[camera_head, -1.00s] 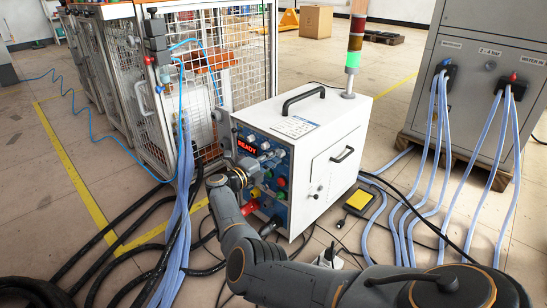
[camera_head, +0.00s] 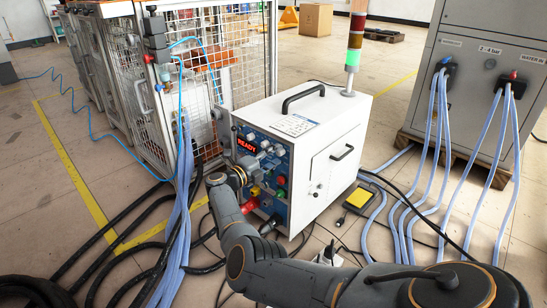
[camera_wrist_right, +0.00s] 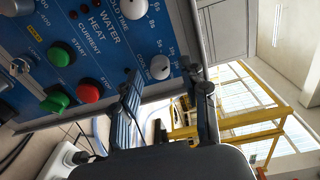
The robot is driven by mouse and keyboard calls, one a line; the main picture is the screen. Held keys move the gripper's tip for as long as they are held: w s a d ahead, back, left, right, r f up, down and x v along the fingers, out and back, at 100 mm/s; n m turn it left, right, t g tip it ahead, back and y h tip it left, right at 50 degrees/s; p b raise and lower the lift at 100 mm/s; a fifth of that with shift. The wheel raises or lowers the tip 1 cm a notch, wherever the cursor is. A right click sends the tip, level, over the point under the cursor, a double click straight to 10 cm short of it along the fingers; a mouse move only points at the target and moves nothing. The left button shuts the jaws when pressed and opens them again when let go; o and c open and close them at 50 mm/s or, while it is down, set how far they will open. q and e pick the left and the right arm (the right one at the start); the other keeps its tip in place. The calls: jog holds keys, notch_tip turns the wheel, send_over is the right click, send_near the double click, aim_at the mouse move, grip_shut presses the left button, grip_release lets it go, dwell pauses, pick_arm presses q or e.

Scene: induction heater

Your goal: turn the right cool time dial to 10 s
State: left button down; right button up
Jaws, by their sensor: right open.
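The induction heater (camera_head: 335,165) is a white box with a blue front panel and a lit red READY display (camera_head: 246,146). My right gripper (camera_head: 258,164) is at this panel in the head view. In the right wrist view a pale round dial (camera_wrist_right: 160,67) with a scale in seconds sits between the tips of my open right gripper (camera_wrist_right: 162,75). I cannot tell whether the fingers touch it. My left gripper is not in view.
A green START button (camera_wrist_right: 55,101) and a red button (camera_wrist_right: 88,92) are close by on the panel. Hoses (camera_head: 178,215) and black cables (camera_head: 120,225) run left of the heater. A grey cabinet (camera_head: 490,60) stands at the right. A yellow pedal (camera_head: 358,198) lies on the floor.

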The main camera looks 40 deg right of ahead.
jog(key=s+a, duration=0.1)
jog(key=a, duration=1.1)
jog(key=shift+r, duration=0.15)
jog(key=shift+d, duration=0.1)
